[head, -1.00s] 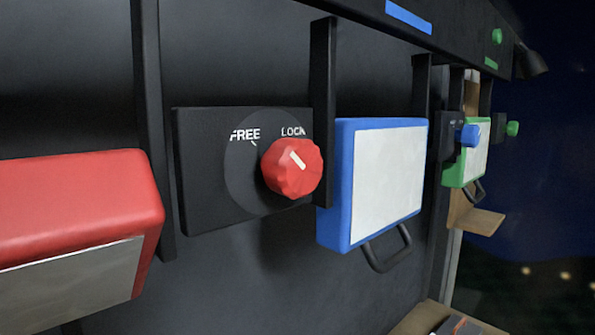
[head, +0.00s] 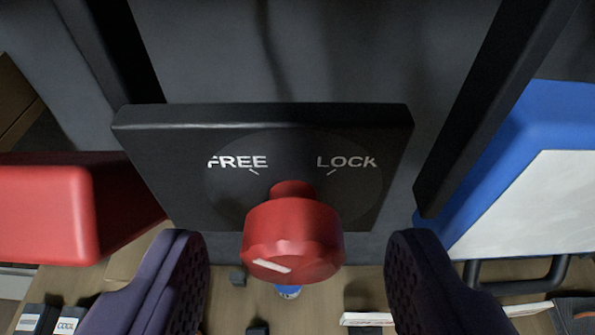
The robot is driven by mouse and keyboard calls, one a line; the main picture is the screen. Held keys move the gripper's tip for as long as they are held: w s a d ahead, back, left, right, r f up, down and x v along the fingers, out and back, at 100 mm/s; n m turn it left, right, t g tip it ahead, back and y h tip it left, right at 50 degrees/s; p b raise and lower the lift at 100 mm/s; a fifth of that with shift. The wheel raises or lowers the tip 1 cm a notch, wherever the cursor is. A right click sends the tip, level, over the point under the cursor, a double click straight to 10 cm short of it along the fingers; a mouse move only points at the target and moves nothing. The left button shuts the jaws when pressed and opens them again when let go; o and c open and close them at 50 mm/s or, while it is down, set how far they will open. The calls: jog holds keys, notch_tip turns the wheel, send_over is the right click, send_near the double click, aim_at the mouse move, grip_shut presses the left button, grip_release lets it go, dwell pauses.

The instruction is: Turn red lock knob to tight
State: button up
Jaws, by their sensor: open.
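The red lock knob (head: 292,232) sticks out from a black plate (head: 150,150) marked FREE on the left and LOCK on the right. Its white pointer line lies left of the middle of its front face, on the FREE side. My gripper (head: 297,245) is open, with one dark padded finger on each side of the knob. Clear gaps show between both fingers and the knob, so neither touches it.
A red case (head: 45,212) stands to the left and a blue-framed white panel (head: 535,200) with a dark handle to the right. A dark upright bar (head: 490,110) runs between plate and panel. A wooden surface with small items lies below.

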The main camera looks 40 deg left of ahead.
jog(key=shift+x, duration=0.85)
jog(key=shift+s, duration=0.1)
jog(key=c, duration=1)
jog(key=shift+c, duration=0.2)
